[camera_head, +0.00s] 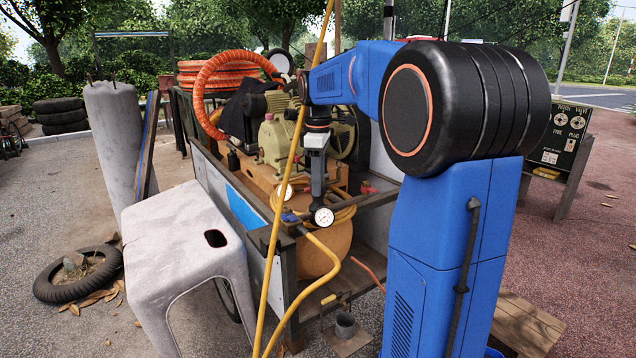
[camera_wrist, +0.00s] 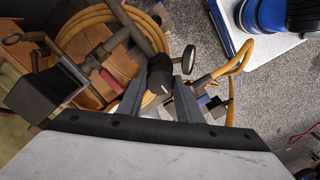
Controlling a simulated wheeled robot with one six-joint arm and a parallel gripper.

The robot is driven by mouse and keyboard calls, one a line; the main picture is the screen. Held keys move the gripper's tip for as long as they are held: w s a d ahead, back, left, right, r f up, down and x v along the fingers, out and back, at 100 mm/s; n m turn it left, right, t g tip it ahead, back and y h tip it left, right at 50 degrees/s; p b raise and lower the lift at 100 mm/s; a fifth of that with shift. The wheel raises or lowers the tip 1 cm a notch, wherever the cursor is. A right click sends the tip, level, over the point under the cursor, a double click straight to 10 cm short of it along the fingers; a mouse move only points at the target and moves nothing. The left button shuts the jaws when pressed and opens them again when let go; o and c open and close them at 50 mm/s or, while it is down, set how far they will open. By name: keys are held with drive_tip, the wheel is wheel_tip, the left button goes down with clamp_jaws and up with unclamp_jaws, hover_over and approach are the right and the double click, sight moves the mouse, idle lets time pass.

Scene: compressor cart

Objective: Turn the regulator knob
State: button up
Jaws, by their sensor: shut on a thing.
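The regulator knob (camera_wrist: 160,76) is a dark, ribbed cylinder on the end of a grey pipe fitting in the wrist view. My gripper (camera_wrist: 158,97) has one finger on each side of it and is shut on it. In the head view my gripper (camera_head: 318,193) points down at the front corner of the cart, and the knob is hidden or too small to tell there. A white-faced gauge (camera_head: 323,216) shows just below my gripper. A gauge also shows nearly edge-on beside the knob in the wrist view (camera_wrist: 188,60).
A yellow hose (camera_wrist: 85,32) coils around the fittings, and a red handle (camera_wrist: 110,80) lies left of the knob. The compressor (camera_head: 283,137) stands behind on the cart. A grey stool (camera_head: 190,250) stands left of the cart. A long yellow hose (camera_head: 285,190) crosses in front.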

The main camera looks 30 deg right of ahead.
drive_tip(key=o, duration=1)
drive_tip(key=shift+o, duration=0.2)
drive_tip(key=shift+r, duration=0.1)
wheel_tip(320, 180, up, 17)
drive_tip(key=shift+r, duration=0.15)
drive_tip(key=s+a+f+m+t, duration=0.1)
drive_tip(key=s+a+f+m, duration=0.2)
drive_tip(key=s+f, duration=0.7)
drive_tip(key=s+a+f+m+t, duration=0.2)
drive_tip(key=s+a+f+m, duration=0.1)
drive_tip(key=s+a+f, duration=0.4)
drive_tip(key=s+a+f+m+t, duration=0.1)
drive_tip(key=s+a+f+m, duration=0.2)
drive_tip(key=s+f, duration=1)
drive_tip(key=shift+a+f+m+t, duration=0.2)
drive_tip(key=shift+a+m+t, duration=0.15)
drive_tip(key=shift+a, duration=0.85)
